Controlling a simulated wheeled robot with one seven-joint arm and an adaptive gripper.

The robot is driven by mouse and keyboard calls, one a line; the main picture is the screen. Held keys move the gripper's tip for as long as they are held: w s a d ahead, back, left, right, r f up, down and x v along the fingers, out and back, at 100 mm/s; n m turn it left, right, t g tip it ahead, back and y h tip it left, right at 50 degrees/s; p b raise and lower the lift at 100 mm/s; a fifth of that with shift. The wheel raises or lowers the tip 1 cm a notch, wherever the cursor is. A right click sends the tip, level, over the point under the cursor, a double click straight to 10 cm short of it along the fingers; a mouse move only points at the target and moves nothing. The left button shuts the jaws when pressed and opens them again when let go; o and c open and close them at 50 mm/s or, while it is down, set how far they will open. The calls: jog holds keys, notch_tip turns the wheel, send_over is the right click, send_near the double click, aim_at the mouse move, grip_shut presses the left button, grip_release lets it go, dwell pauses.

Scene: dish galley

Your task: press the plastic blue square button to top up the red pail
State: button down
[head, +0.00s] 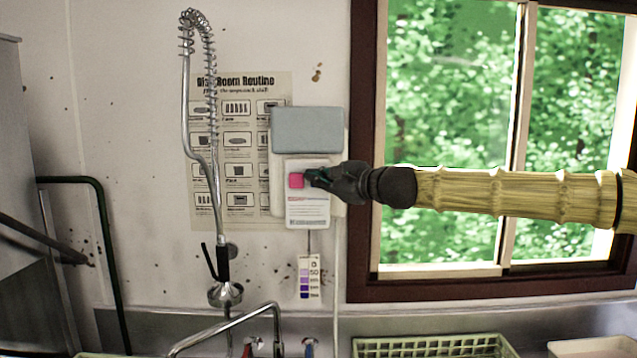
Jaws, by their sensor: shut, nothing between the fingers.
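No blue square button shows; the part of the panel to the right of the pink button is hidden behind my gripper. My gripper (312,178) reaches in from the right, shut and empty, its dark tips at the right edge of the pink button. I cannot tell whether they touch it. No red pail is in view.
A coiled spray tap (222,200) stands left of the dispenser, before a wall poster (237,85). A purple colour chart (309,279) hangs below the dispenser. A green rack (430,346) is at the lower edge, under the window (450,100). A sink faucet (225,328) is lower left.

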jog(key=shift+s, duration=0.1)
jog(key=shift+s+b, duration=0.45)
jog(key=shift+s, duration=0.6)
jog(key=shift+w, duration=0.2)
jog(key=shift+w, duration=0.25)
jog(key=shift+w, duration=0.75)
dwell(1.6)
jog(key=shift+s+b, duration=0.2)
jog(key=shift+b, duration=0.15)
jog(key=shift+s+b, duration=0.3)
jog(key=shift+s, duration=0.7)
jog(key=shift+f, duration=0.1)
jog(key=shift+s+b, duration=0.8)
jog(key=shift+s, duration=1.7)
